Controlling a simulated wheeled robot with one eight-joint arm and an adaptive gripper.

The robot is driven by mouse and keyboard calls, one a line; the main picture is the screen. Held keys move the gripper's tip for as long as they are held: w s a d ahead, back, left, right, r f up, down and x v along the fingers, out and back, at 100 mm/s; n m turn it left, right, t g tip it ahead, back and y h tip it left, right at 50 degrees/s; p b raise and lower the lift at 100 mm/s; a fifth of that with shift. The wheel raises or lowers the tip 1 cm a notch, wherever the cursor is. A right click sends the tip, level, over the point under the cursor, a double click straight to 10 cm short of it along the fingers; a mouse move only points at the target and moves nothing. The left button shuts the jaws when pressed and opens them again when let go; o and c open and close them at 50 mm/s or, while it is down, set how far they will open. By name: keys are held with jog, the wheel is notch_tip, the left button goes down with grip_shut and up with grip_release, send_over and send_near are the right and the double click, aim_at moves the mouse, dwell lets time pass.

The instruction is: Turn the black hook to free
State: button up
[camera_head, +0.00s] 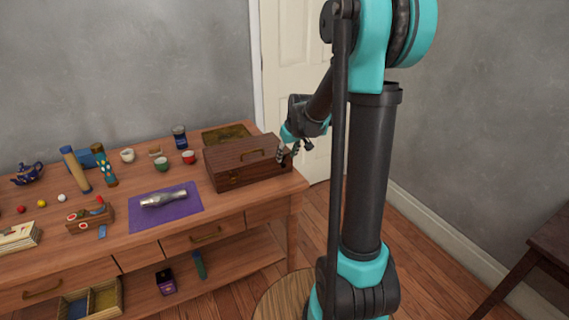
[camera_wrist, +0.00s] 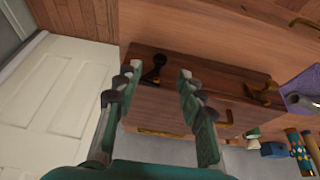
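A brown wooden box (camera_head: 240,178) stands at the right end of the workbench, its lid closed, with a brass handle on top and a brass latch (camera_head: 233,179) at the front left. In the wrist view, the black hook (camera_wrist: 153,70) is on the box front (camera_wrist: 190,60), and the brass latch (camera_wrist: 263,89) is farther right. My gripper (camera_head: 288,153) is by the box's right end. In the wrist view its fingers (camera_wrist: 160,72) are spread apart, with the black hook between the tips in the picture. I cannot tell whether they touch it. In the head view I cannot make out the hook.
The workbench (camera_head: 115,255) holds a purple mat (camera_head: 140,222) with a metallic object, small cups, tubes and a blue teapot (camera_head: 28,174) left of the box. A white door (camera_head: 290,80) is behind my arm. A dark table (camera_head: 550,245) stands at far right.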

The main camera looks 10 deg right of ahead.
aim_at(284, 164)
jog(key=shift+x, duration=2.7)
jog(key=shift+c, duration=0.3)
grip_shut()
